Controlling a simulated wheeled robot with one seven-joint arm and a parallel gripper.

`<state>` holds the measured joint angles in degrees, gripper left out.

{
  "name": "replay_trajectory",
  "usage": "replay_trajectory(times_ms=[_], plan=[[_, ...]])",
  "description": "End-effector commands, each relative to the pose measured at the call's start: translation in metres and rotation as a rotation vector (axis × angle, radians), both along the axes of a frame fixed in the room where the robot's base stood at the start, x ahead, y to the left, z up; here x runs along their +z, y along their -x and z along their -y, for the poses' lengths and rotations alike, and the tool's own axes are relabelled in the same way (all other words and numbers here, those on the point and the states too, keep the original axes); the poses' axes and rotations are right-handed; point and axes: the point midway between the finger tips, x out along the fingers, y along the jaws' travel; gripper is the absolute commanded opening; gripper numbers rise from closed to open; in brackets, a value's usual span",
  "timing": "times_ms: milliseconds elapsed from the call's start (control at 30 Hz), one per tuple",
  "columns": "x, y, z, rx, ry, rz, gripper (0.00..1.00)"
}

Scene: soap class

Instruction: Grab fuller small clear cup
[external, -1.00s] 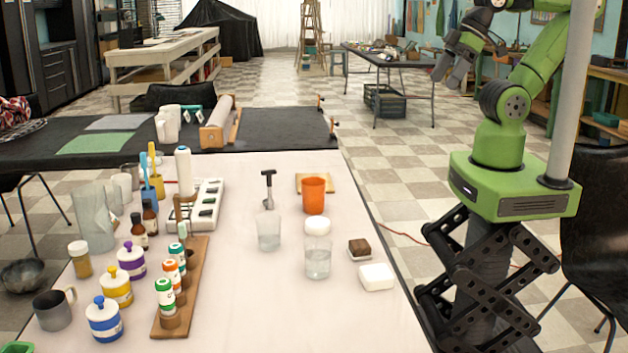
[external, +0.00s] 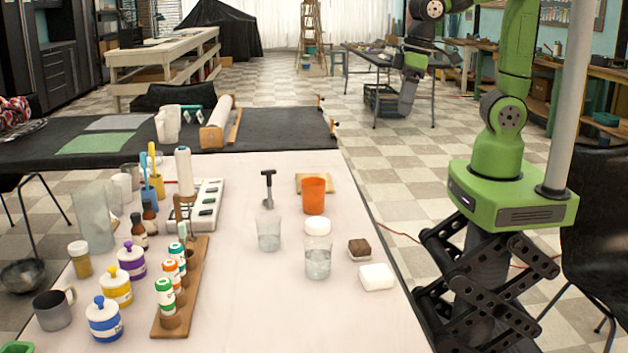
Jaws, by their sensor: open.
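Two small clear cups stand upright on the white table. The nearer clear cup (external: 317,263) holds water to roughly half its height and looks fuller. The other clear cup (external: 268,235), to its left and farther back, shows a lower water level. My gripper (external: 404,110) is open and empty, pointing down high above the floor, to the right of and well above the cups. Its fingers are small and dark in this view.
A white round item (external: 315,224) is directly behind the fuller cup, an orange cup (external: 313,193) farther back. A brown-topped block (external: 359,249) and a white soap bar (external: 377,277) lie to the right. The table's front middle is clear.

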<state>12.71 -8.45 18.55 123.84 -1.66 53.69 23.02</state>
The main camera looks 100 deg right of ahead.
Motion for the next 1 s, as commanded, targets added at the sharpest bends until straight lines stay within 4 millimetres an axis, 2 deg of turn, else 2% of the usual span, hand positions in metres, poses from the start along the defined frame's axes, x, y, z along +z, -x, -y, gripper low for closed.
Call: replay_trajectory(times_ms=[33,200,400,500,700,833,933,1000], plan=[[-0.024,-0.02,-0.006,-0.045,-0.042,-0.062,0.94],[-0.087,-0.075,-0.031,-0.222,-0.23,-0.241,0.94],[-0.152,-0.131,-0.055,-0.488,-0.546,-0.463,0.94],[-0.176,-0.16,-0.057,-0.649,-0.734,-0.584,0.94],[-0.205,-0.207,-0.038,-0.931,-1.065,-0.79,0.94],[-0.21,-0.218,-0.029,-1.006,-1.148,-0.846,0.94],[-0.216,-0.218,-0.041,-1.01,-1.152,-0.855,0.94],[-0.224,-0.218,-0.057,-1.008,-1.149,-0.855,0.94]])
